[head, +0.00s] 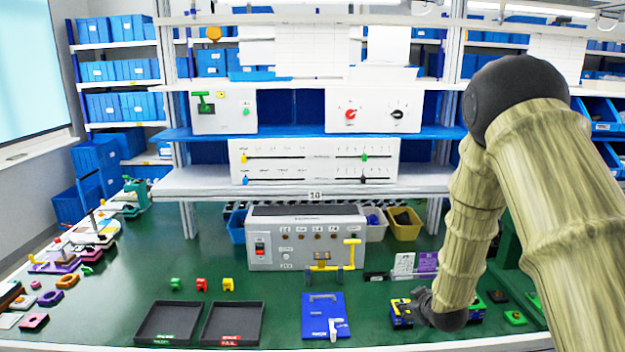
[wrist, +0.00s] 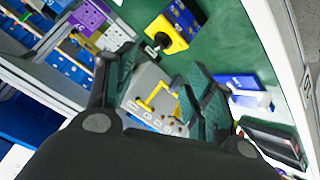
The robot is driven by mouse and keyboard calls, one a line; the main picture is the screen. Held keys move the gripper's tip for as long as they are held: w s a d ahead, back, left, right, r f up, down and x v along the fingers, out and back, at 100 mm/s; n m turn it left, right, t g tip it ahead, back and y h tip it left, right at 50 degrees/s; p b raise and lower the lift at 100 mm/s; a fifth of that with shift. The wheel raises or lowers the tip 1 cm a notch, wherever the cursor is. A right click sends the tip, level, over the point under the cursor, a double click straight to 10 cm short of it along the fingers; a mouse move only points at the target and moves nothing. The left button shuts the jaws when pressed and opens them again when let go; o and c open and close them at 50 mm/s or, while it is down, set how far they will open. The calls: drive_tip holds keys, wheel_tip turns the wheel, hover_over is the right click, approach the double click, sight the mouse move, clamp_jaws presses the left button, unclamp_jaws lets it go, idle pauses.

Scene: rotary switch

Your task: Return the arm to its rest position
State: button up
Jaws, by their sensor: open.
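My arm (head: 540,190) fills the right side of the head view, bent at a dark elbow and reaching down towards the bench. The dark wrist end beside my gripper is low at the right, by a blue and yellow block (head: 401,312); the fingers are hard to make out there. In the wrist view my gripper (wrist: 163,65) has its two dark fingers spread apart, with nothing held between them. Beyond them lie a grey control box with a yellow handle (wrist: 158,97) and a yellow block with a black knob (wrist: 167,36).
The grey control box (head: 306,255) stands mid-bench. A white panel with red and black rotary knobs (head: 374,110) is on the blue shelf above. Two dark trays (head: 170,322) and a blue board (head: 325,308) lie at the front. Green bench top (head: 130,280) is clear at left-centre.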

drive_tip(key=s+a+f+m+g, duration=0.3)
drive_tip(key=s+f+g, duration=0.2)
drive_tip(key=s+f, duration=1.65)
drive_tip(key=s+a+f+m+g, duration=0.1)
drive_tip(key=s+f+g, duration=0.1)
drive_tip(key=s, duration=1.2)
drive_tip(key=s+a+f+m+g, duration=0.2)
drive_tip(key=s+f+g, duration=0.1)
drive_tip(key=s, duration=1.2)
drive_tip(key=shift+s+m, duration=0.3)
